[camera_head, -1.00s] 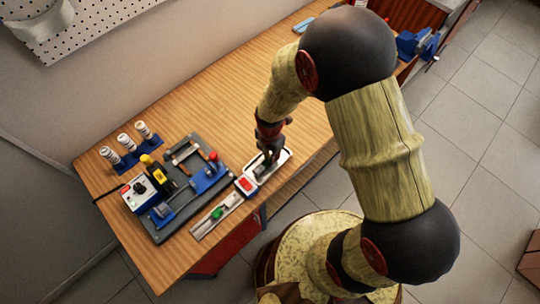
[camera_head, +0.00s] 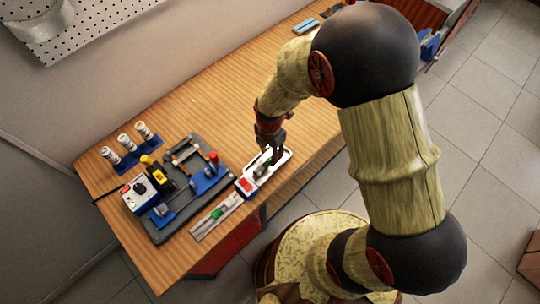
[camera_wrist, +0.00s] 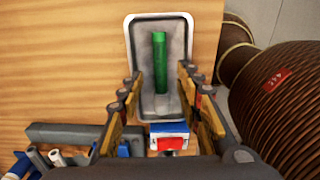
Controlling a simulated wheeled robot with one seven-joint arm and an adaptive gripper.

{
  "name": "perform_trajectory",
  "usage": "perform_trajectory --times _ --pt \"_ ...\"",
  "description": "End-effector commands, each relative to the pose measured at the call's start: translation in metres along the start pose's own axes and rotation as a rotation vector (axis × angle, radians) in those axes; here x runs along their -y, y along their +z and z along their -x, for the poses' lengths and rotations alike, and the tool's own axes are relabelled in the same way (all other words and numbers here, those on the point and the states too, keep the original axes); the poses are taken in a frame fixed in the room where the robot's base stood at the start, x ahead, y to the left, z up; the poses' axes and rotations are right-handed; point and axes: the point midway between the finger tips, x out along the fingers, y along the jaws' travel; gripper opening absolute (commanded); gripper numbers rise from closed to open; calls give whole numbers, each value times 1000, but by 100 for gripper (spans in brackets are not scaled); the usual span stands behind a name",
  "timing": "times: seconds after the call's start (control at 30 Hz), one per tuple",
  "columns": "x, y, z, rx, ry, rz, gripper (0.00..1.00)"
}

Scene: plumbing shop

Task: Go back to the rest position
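My gripper (camera_head: 273,155) hangs just above a white-rimmed tray (camera_head: 285,158) near the front edge of the workbench. In the wrist view the two fingers of my gripper (camera_wrist: 160,92) stand apart, with nothing held between them. A green rod (camera_wrist: 160,62) lies in the grey inside of the tray (camera_wrist: 135,50), beyond the fingertips. In the head view part of the tray is hidden behind the gripper.
A dark fixture (camera_head: 160,235) with blue clamps stands left of the tray. A control box (camera_head: 138,194), a narrow tray (camera_head: 217,216) with a green piece, and several white cylinders on a blue rack (camera_head: 129,164) are nearby. The wooden bench (camera_head: 215,100) behind is clear.

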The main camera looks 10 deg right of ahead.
Motion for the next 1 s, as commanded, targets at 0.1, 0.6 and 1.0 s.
perform_trajectory --times 0.1,0.6,1.0 --pt "-1 0 28 2 5 0 35" --pt "0 0 87 0 0 0 35" --pt "2 -1 87 -2 -7 -144 35"
